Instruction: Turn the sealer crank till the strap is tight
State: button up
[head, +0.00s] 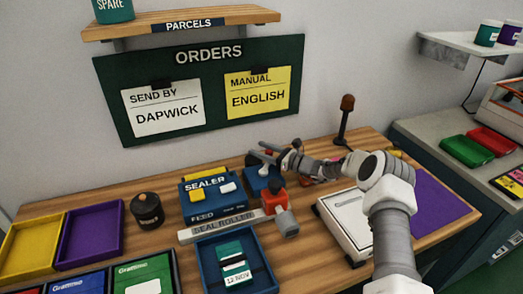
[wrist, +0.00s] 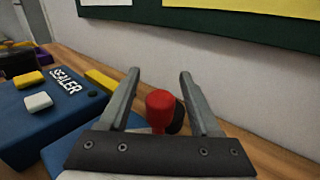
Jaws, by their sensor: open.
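The blue sealer (head: 212,197) sits on the wooden bench, with yellow and white buttons on top; it also shows at the left of the wrist view (wrist: 50,115). A smaller blue block (head: 263,182) stands just right of it. My gripper (head: 262,157) is above this block, open. In the wrist view, a red knob (wrist: 160,108), probably the crank's, shows between my two open fingers, with a dark round part behind it. I cannot tell whether the fingers touch it. The crank's arm is hidden. I cannot make out the strap.
A blue tray (head: 264,279) holds a green parcel labelled 12 NOV. A dark round pot (head: 147,211) stands left. A brown-knobbed lever (head: 345,120) rises behind my arm.

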aim_at(271, 151)
grip_shut()
jog(key=shift+d, duration=0.15)
jog(key=m+t+h+p, duration=0.1)
jog(key=d+m+t+h+p, duration=0.1)
jog(key=t, duration=0.1)
jog(key=m+t+h+p, duration=0.1)
jog(key=shift+s+d+r+m+t+h, duration=0.1)
jog(key=shift+d+r+m+t+h, duration=0.05)
jog(key=shift+d+m+t+h, duration=0.2)
jog(key=m+t+h+p, duration=0.1)
jog(key=d+m+t+h+p, duration=0.1)
jog(key=h+p, duration=0.1)
jog(key=shift+s+d, duration=0.15)
jog(key=shift+d, duration=0.05)
jog(key=shift+m+p, duration=0.25)
jog(key=shift+p, duration=0.05)
grip_release()
